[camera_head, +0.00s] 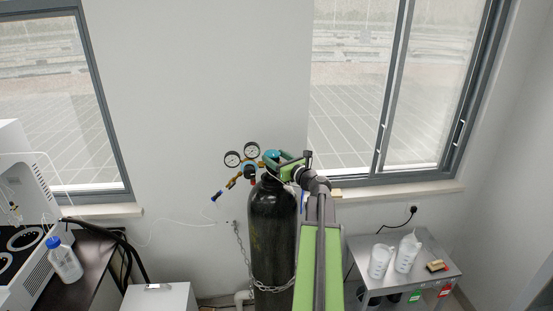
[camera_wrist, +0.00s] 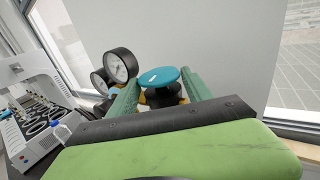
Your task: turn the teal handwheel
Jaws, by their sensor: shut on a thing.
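The teal handwheel (camera_head: 271,155) sits on top of a black gas cylinder (camera_head: 271,222). My gripper (camera_head: 282,160) is at the cylinder top, level with the valve. In the wrist view the two green fingers of my gripper (camera_wrist: 160,88) stand on either side of the handwheel and are shut on it. The exact contact points are hidden behind the fingers and the wheel's rim.
Two round gauges (camera_head: 242,155) and a brass regulator (camera_head: 236,180) stick out left of the valve. A chain (camera_head: 270,286) loops round the cylinder.

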